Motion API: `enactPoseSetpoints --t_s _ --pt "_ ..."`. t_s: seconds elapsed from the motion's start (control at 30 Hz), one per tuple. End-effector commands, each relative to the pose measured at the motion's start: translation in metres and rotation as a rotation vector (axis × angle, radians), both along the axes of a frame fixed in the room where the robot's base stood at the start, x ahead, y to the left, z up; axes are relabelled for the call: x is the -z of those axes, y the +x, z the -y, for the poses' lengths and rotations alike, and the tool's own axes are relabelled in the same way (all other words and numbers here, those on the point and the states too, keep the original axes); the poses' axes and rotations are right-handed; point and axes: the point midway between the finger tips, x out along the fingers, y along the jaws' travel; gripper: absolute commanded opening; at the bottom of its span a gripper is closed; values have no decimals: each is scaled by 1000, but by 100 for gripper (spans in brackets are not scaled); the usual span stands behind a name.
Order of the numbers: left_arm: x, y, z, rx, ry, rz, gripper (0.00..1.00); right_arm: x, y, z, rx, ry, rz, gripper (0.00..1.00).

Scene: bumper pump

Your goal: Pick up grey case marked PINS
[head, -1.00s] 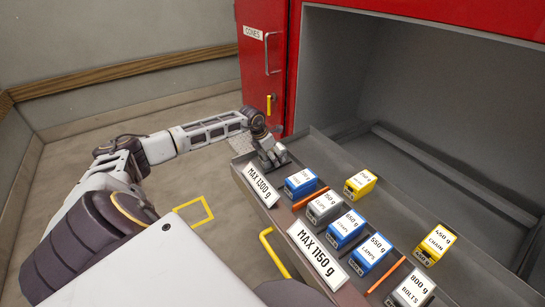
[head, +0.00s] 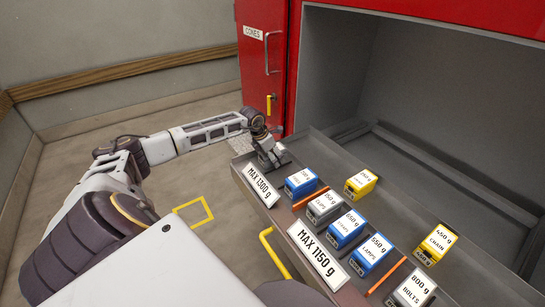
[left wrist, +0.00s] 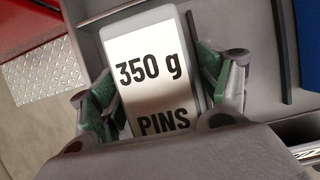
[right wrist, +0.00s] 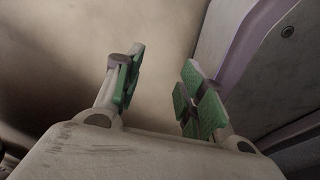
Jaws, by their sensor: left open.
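The grey case marked PINS (left wrist: 152,65), labelled 350 g, lies in the left wrist view with its top facing the camera. My left gripper (left wrist: 158,92) is open, with one green-padded finger on each side of the case. I cannot tell whether the pads touch it. In the head view my left gripper (head: 271,158) is down at the far left end of the tray and mostly hides the case. My right gripper (right wrist: 165,92) is open and empty in the right wrist view, away from the cases.
The grey tray (head: 400,202) holds blue cases such as LAMPS (head: 370,254), a grey CLIPS case (head: 324,206), BOLTS (head: 414,288) and a yellow CHAIN case (head: 435,243). Orange dividers (head: 311,198) separate the front cases. A red cabinet (head: 440,15) stands behind.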

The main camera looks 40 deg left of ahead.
Motion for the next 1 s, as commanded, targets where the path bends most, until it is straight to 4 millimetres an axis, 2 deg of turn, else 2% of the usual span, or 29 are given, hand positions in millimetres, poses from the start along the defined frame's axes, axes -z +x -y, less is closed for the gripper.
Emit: enactPoseSetpoints --t_s 0.07,0.53,0.7,1.0 --pt "0 0 0 0 0 0 76 0 0 1 -1 -1 -1 40" --pt "1 0 0 0 0 -1 16 1 -2 -5 2 6 -2 40" --pt "0 0 0 0 0 0 16 1 -2 -12 4 13 -3 40" --pt "-4 0 0 0 0 -1 16 -3 -2 -10 4 10 -2 40"
